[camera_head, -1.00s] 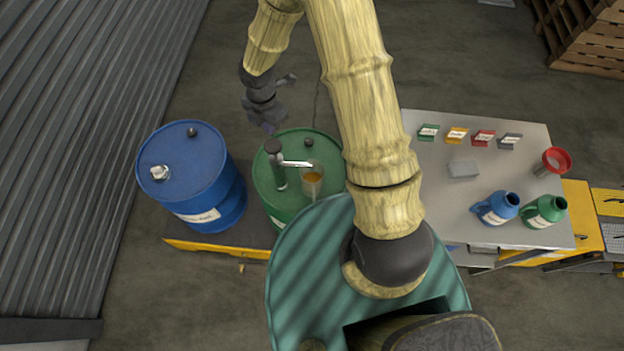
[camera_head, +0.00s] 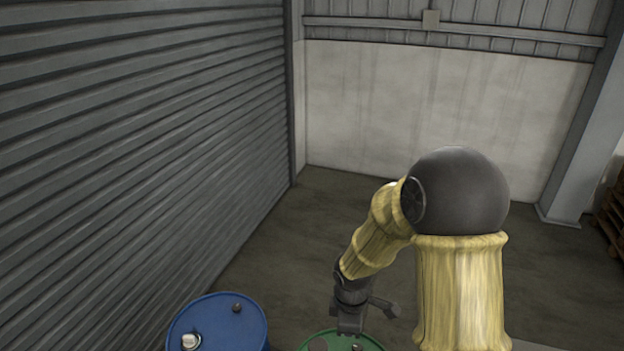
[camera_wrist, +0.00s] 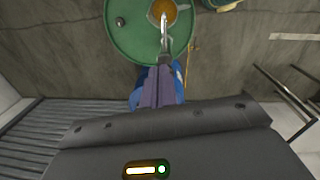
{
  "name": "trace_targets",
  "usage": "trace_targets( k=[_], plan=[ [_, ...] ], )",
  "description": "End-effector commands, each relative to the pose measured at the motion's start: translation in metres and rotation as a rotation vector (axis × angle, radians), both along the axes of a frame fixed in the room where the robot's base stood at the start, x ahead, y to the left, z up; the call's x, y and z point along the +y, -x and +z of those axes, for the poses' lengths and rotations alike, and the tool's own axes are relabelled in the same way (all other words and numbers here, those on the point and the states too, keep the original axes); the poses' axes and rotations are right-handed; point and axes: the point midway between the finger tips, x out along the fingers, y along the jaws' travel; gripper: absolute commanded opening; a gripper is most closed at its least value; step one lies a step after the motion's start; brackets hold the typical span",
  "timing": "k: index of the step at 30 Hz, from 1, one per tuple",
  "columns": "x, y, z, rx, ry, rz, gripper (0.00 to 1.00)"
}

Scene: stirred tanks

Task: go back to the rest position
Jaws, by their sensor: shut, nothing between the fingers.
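My gripper (camera_head: 350,326) hangs at the end of my bent arm in the head view, above the green drum (camera_head: 340,342), of which only the far rim shows at the bottom edge. In the wrist view my gripper (camera_wrist: 158,80) has its fingers together with nothing between them. The green drum's lid (camera_wrist: 128,30) lies beyond the fingertips in that view.
A blue drum (camera_head: 217,328) stands left of the green one and is partly seen behind my fingers in the wrist view (camera_wrist: 178,88). A grey ribbed shutter (camera_head: 140,130) runs along the left. Wooden pallets (camera_head: 612,208) stand at the right edge. The floor beyond is clear.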

Motion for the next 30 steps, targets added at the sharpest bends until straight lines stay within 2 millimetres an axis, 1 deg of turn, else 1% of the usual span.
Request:
trace_targets(
  k=[1,3,5,9,12,15,19,30],
  plan=[
    [-0.010,0.008,-0.001,-0.023,-0.008,-0.132,0.00],
    [-0.022,0.019,0.004,-0.048,-0.027,-0.323,0.00],
    [-0.031,0.029,0.008,-0.069,-0.049,-0.488,0.00],
    [-0.050,0.056,0.014,-0.116,-0.116,-0.874,0.00],
    [-0.061,0.074,0.016,-0.140,-0.173,-1.125,0.00],
    [-0.066,0.086,0.017,-0.152,-0.217,-1.297,0.00],
    [-0.068,0.092,0.020,-0.155,-0.241,-1.385,0.00],
    [-0.067,0.091,0.021,-0.155,-0.240,-1.383,0.00]
  ],
)
